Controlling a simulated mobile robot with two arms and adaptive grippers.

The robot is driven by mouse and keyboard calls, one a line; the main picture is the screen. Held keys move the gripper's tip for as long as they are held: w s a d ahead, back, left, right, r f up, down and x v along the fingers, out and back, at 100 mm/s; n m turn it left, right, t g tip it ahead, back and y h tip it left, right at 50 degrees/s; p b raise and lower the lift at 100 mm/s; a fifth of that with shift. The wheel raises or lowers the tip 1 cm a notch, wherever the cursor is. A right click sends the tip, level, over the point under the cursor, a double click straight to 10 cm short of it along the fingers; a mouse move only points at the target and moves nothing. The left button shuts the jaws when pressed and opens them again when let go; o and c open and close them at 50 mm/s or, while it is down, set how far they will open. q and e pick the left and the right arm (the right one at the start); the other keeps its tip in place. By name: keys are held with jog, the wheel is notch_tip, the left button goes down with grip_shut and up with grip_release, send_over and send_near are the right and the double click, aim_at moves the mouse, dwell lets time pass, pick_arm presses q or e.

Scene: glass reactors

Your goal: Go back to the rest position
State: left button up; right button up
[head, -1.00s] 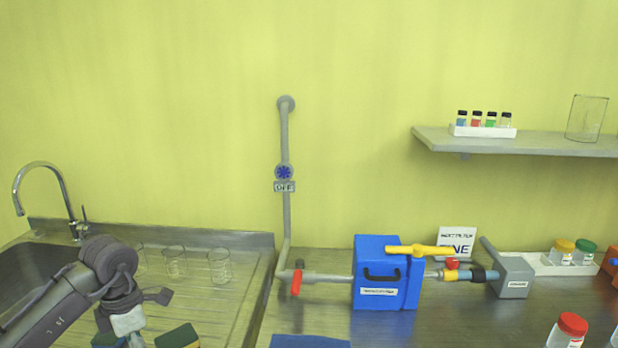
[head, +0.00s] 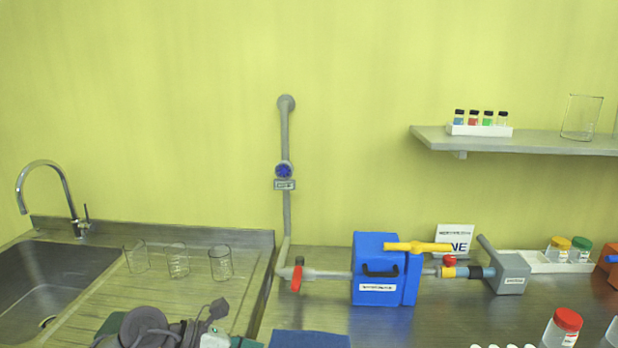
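My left arm comes in at the bottom left, and part of my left gripper (head: 213,328) shows low over the drainboard (head: 85,300). Its fingertips are cut off by the lower edge, so I cannot tell whether it is open or shut. Green pieces (head: 110,323) show beside the arm, mostly hidden by it. My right gripper is not in view.
Three glass beakers (head: 178,261) stand on the drainboard beside the sink (head: 65,275) and tap (head: 45,165). A blue box (head: 378,270) with piping and a yellow handle (head: 418,247) stands mid-counter. A red-capped jar (head: 562,328) is at the right front. A shelf (head: 520,142) is above.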

pick_arm(q)
jog(key=d+r+n+t+h, duration=0.3)
jog(key=r+n+t+h, duration=0.3)
jog(key=r+n+t, duration=0.4)
jog(key=w+a+f+n+t+y, duration=0.15)
jog(key=a+n+t+y, duration=0.4)
jog(key=n, duration=0.55)
jog(key=a+f+n+t+y, duration=0.2)
jog(key=a+n+y, duration=0.4)
jog(key=n+y, duration=0.3)
jog(key=s+a+f+n+g+y, duration=0.5)
jog(key=f+n, duration=0.4)
jog(key=f, duration=0.1)
jog(key=s+d+f+n+g+h, duration=0.1)
jog(key=s+f+n+g, duration=0.1)
jog(key=s+f+g, duration=0.7)
jog(key=s+f+n+g+h, duration=0.1)
jog(key=s+f+n+g, duration=0.3)
jog(key=s, duration=0.9)
notch_tip(320, 180, down, 28)
jog(key=r+m, duration=0.1)
jog(key=s+a+f, duration=0.2)
jog(key=s+f, duration=1.4)
jog(key=s, duration=0.1)
jog(key=shift+a+f+m+g, duration=0.15)
jog(key=shift+a+m+g, duration=0.15)
jog(key=shift+a+g, duration=0.15)
